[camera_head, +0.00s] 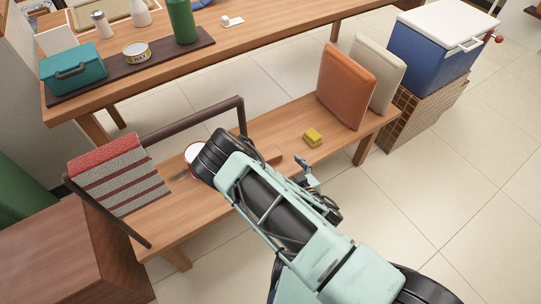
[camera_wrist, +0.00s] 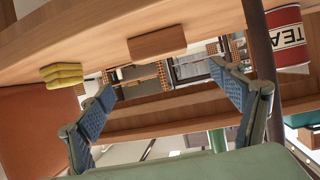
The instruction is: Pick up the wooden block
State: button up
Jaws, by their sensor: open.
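The wooden block (camera_wrist: 157,42) is a plain brown rectangular piece lying on the wooden bench. In the head view, only part of the block (camera_head: 274,154) shows beside my arm, which hides the rest. My gripper (camera_wrist: 162,82) is open, with its two blue-padded fingers spread wide and nothing between them. In the wrist view the block appears beyond the fingertips, apart from them, between the two fingers' directions.
A yellow sponge (camera_head: 312,137) lies right of the block. A red-and-white tea can (camera_wrist: 288,38) stands on its other side. The bench has a dark rail (camera_head: 190,122), a striped cloth (camera_head: 118,175) and cushions (camera_head: 345,88). A blue cooler (camera_head: 435,47) stands at right.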

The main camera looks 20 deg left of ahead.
aim_at(269, 154)
jog(key=shift+s+f+g, duration=0.2)
jog(key=shift+f+g, duration=0.1)
jog(key=shift+f, duration=0.1)
jog(key=b+x, duration=0.1)
jog(key=x, duration=0.3)
jog(key=shift+w+a+f, duration=0.15)
jog(key=shift+w+a, duration=0.05)
jog(key=shift+a, duration=0.05)
jog(key=x, duration=0.2)
jog(key=b+x, duration=0.1)
jog(key=x, duration=0.1)
jog(key=b+x, duration=0.1)
jog(key=shift+w+a, duration=0.25)
jog(key=shift+w, duration=0.2)
jog(key=shift+r, duration=0.25)
jog(key=c, duration=1.4)
jog(key=shift+o, duration=0.2)
